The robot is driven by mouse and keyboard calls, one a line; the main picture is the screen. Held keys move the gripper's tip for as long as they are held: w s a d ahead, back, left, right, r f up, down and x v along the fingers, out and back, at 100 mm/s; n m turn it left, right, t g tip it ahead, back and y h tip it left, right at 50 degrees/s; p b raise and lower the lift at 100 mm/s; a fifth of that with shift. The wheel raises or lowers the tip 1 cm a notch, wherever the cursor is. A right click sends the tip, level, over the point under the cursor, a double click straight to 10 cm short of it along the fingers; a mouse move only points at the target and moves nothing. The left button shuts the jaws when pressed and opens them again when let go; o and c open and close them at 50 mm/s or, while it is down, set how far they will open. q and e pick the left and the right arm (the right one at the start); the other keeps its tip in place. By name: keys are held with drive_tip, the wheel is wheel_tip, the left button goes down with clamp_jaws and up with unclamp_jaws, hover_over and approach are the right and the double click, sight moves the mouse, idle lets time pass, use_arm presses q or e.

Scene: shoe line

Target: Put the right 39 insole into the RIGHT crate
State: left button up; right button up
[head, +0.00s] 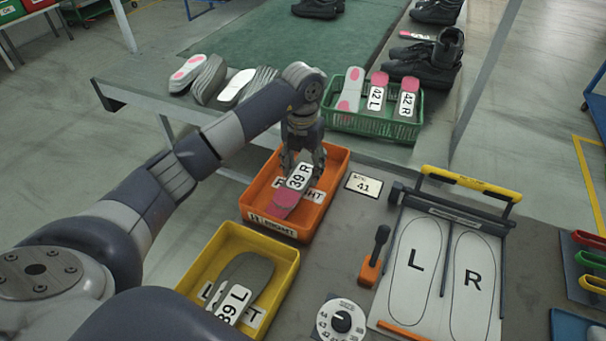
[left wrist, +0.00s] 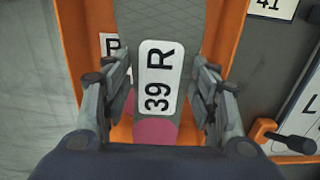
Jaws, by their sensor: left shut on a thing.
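The right 39 insole (head: 286,198), grey with a pink end and a white "39 R" label, is at the orange RIGHT crate (head: 266,178). My left gripper (head: 303,168) is over that crate, pointing down, shut on the insole. In the left wrist view the insole (left wrist: 159,78) lies between the two fingers (left wrist: 160,105), with the orange crate (left wrist: 228,30) around and below it. I cannot tell whether the insole touches the crate floor. My right gripper is not in view.
A yellow crate (head: 286,262) with a "39 L" insole (head: 239,290) stands in front. A green basket (head: 344,122) of insoles stands behind. An L/R board (head: 440,225), an orange-based lever (head: 370,272) and a dial (head: 341,322) are to the right.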

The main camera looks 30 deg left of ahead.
sight(303, 173)
use_arm(q)
drive_tip(key=shift+w, duration=0.2)
wheel_tip(303, 173, down, 3)
drive_tip(key=shift+f+p, duration=0.15)
drive_tip(key=shift+p, duration=0.3)
drive_tip(key=shift+f, duration=0.1)
drive_tip(key=shift+f+b, duration=0.5)
drive_tip(key=shift+f, duration=0.15)
drive_tip(key=o, duration=1)
drive_tip(key=shift+c, duration=0.2)
